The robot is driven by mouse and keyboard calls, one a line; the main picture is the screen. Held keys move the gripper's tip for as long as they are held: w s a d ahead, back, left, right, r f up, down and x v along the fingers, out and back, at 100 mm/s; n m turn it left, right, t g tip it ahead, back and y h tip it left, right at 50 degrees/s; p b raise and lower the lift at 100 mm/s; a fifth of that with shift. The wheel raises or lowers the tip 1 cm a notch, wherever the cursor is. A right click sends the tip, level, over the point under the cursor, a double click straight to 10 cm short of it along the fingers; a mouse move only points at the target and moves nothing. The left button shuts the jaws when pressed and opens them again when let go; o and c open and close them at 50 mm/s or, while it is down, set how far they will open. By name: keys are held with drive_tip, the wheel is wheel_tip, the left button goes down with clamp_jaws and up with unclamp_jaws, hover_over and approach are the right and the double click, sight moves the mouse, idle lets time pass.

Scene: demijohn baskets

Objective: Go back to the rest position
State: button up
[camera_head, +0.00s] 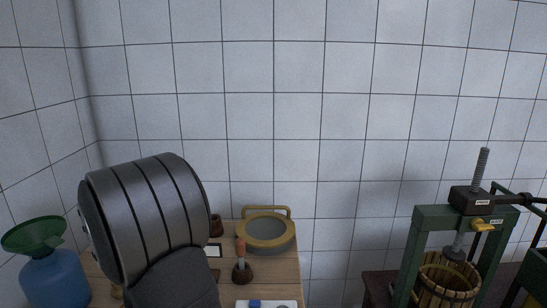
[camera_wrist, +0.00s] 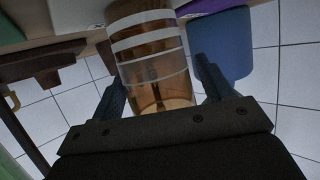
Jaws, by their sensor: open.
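My gripper (camera_wrist: 156,72) shows in the wrist view with its two dark fingers spread apart. An amber see-through vessel with white bands (camera_wrist: 147,45) stands in line with the gap between the fingers. I cannot tell how far beyond the fingertips it is, and the gripper's body cuts off its near end. In the head view my gripper is not visible; my own large grey arm link covers the left part of the table.
In the head view, a blue container (camera_head: 55,279) with a green funnel (camera_head: 33,235) stands at left. A round brass-rimmed sieve (camera_head: 266,232) and a wooden-handled plunger (camera_head: 241,270) are on the wooden table (camera_head: 285,268). A green screw press (camera_head: 405,262) stands right. Open space lies between.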

drive_tip(key=v, duration=1.2)
drive_tip(key=x, duration=1.2)
drive_tip(key=shift+w+a+f, duration=0.1)
drive_tip(key=shift+w+f, duration=0.05)
drive_tip(key=shift+f, duration=0.05)
wheel_tip(320, 180, up, 10)
drive_tip(key=w+d+r+m+t+h, duration=0.2)
drive_tip(key=w+d+r+m+h, duration=0.1)
drive_tip(key=w+d+r, duration=0.75)
drive_tip(key=w+d+m+h, duration=0.1)
drive_tip(key=w+d, duration=0.1)
drive_tip(key=d, duration=0.4)
drive_tip(key=w+d+r+m+t+h, duration=0.1)
drive_tip(key=w+d+h, duration=0.1)
drive_tip(key=d, duration=0.3)
drive_tip(key=shift+w+d+r+m+t, duration=0.3)
drive_tip(key=shift+w+d+m, duration=0.05)
drive_tip(key=shift+m, duration=0.05)
drive_tip(key=shift+o, duration=0.2)
